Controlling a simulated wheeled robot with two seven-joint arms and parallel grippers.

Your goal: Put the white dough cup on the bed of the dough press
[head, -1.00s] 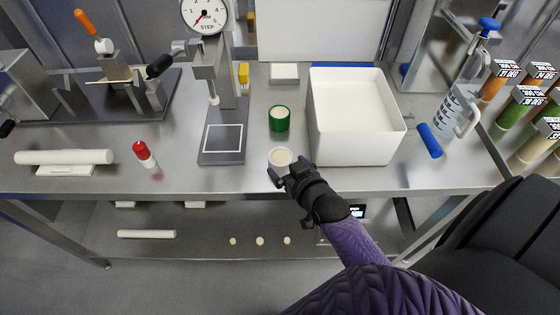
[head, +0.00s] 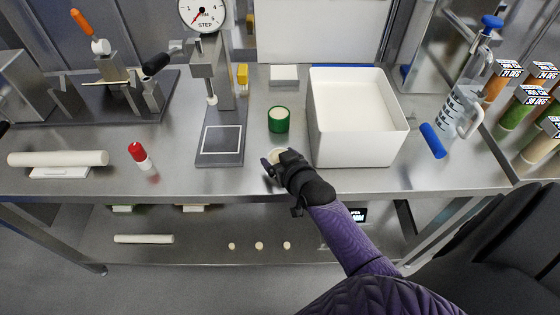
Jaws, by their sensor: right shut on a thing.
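The white dough cup (head: 275,156) is on or just above the front of the steel bench, mostly covered by my right gripper (head: 273,163). That gripper is shut on the cup; whether the cup touches the bench I cannot tell. The dough press stands to the left of it, with its dial gauge on top. Its dark bed (head: 221,144) carries a white square outline and is empty.
A green cup (head: 278,120) stands just behind the white cup. A large white bin (head: 358,150) is close on the right. A red-capped bottle (head: 140,156) and a white roller (head: 58,158) lie to the left. The bench between press and gripper is clear.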

